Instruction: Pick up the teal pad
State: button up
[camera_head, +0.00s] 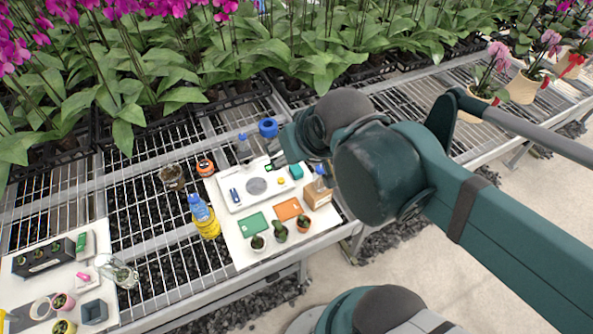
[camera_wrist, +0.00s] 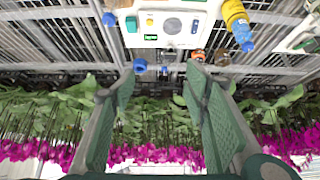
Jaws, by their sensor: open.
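The teal pad (camera_head: 296,171) is a small teal block at the upper right of a white tray (camera_head: 233,204), close beside my gripper in the head view. In the wrist view the teal pad (camera_wrist: 131,24) shows near the top, left of centre, beyond my fingertips. My gripper (camera_head: 280,158) is above the far edge of the tray in the head view, partly hidden by my wrist. In the wrist view my gripper (camera_wrist: 160,78) has its two fingers wide apart with nothing between them, and it does not touch the pad.
A yellow knob (camera_head: 281,181) and a grey disc (camera_head: 257,186) share the tray. A blue-topped bottle (camera_head: 319,178) stands right of the pad. A blue object (camera_head: 268,127) and a clear bottle (camera_head: 243,147) stand behind. Small potted plants (camera_head: 280,231) are in front; orchids fill the back.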

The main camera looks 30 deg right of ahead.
jog(key=shift+o, duration=0.3)
jog(key=shift+o, duration=0.8)
jog(key=shift+w, duration=0.1)
jog(key=m+g+h+b, duration=0.4)
jog(key=m+g+b, duration=0.35)
jog(key=m, duration=0.95)
send_over(296, 171)
jog(key=a, duration=0.3)
jog(key=shift+t, duration=0.25)
jog(key=f, duration=1.9)
jog(key=w+f, duration=0.1)
jog(key=f, duration=0.9)
jog(key=shift+d+f, duration=0.1)
jog(key=shift+f, duration=0.15)
jog(key=shift+d+f+m+h+b, duration=0.1)
jog(key=shift+f+m+h+b, duration=0.2)
jog(key=shift+f+m, duration=0.3)
